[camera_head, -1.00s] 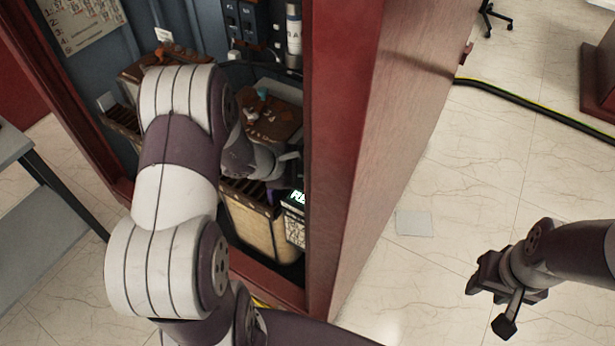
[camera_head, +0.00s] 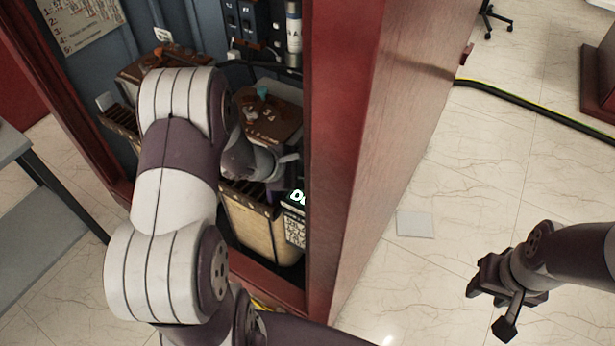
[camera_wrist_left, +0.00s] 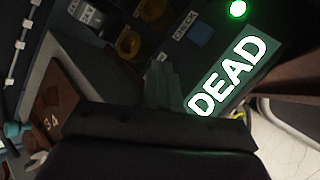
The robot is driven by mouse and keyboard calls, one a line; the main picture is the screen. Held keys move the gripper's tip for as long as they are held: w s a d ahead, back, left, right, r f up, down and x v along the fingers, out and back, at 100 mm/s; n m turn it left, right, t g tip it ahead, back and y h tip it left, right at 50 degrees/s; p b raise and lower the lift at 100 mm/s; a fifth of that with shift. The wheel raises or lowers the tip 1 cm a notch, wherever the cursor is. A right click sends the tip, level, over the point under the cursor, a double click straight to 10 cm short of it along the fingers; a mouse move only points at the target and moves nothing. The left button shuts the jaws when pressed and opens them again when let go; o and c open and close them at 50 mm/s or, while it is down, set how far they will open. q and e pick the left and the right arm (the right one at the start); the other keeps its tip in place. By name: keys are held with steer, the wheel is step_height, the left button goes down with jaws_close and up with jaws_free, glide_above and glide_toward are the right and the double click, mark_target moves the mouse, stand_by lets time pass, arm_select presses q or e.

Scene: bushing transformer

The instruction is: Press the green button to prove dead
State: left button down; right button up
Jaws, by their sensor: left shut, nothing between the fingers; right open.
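In the left wrist view a dark panel carries a lit display (camera_wrist_left: 228,74) reading "DEAD" and a round light glowing bright green (camera_wrist_left: 237,8). I cannot tell whether this light is the button. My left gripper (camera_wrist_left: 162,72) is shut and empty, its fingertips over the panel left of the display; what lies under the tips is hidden. In the head view the display (camera_head: 297,197) shows only its first letters, inside the red cabinet, and my left arm hides much of the area. My right gripper (camera_head: 494,297) is open and empty over the floor at right.
The red cabinet wall (camera_head: 370,150) stands right of my left arm. Brown-topped units (camera_head: 268,118) sit inside it. Orange round parts (camera_wrist_left: 128,43) and a "CHECK" label (camera_wrist_left: 190,25) are beside the fingers. A cable (camera_head: 530,104) crosses the floor; a grey table (camera_head: 45,225) is left.

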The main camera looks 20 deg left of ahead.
mark_target(305, 182)
arm_select(q)
steer(key=shift+r+p, duration=0.55)
steer(key=shift+r, duration=0.35)
step_height(305, 182, up, 5)
steer(key=p, duration=0.3)
stand_by(0.5)
steer(key=shift+s+f, duration=0.1)
stand_by(0.4)
